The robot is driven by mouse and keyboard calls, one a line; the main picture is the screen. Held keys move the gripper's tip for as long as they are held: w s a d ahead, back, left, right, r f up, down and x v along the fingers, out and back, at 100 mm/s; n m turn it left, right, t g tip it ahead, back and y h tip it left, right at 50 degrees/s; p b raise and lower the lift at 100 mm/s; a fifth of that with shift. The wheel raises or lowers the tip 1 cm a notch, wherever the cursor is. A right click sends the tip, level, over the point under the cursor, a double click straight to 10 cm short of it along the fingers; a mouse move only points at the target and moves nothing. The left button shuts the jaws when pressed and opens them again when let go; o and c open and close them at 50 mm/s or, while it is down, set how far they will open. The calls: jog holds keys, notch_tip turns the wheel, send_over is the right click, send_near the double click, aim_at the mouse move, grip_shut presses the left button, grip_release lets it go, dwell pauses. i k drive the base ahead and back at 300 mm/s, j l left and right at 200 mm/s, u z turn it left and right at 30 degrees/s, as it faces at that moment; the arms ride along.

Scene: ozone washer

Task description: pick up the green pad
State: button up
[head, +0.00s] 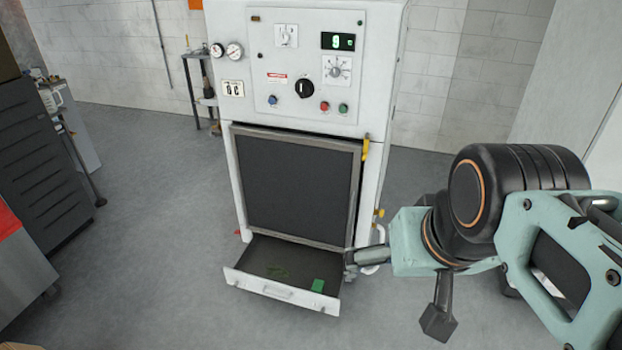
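No contact between the gripper and the pad shows.
A white curved handle (376,255) and yellow fittings (379,212) stick out at the washer's right side. Dark cabinets (40,160) stand at the left. The grey floor in front is clear.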

aim_at(317, 286)
jog(key=u, duration=0.25)
jog(key=i+l+u, duration=0.15)
jog(key=l, duration=0.25)
jog(key=i, duration=0.5)
jog(key=k, duration=1.1)
jog(key=i+l+u, duration=0.35)
jog(key=i, duration=0.35)
jog(key=i+l+u, duration=0.3)
jog(key=i+l, duration=0.3)
jog(key=l, duration=0.15)
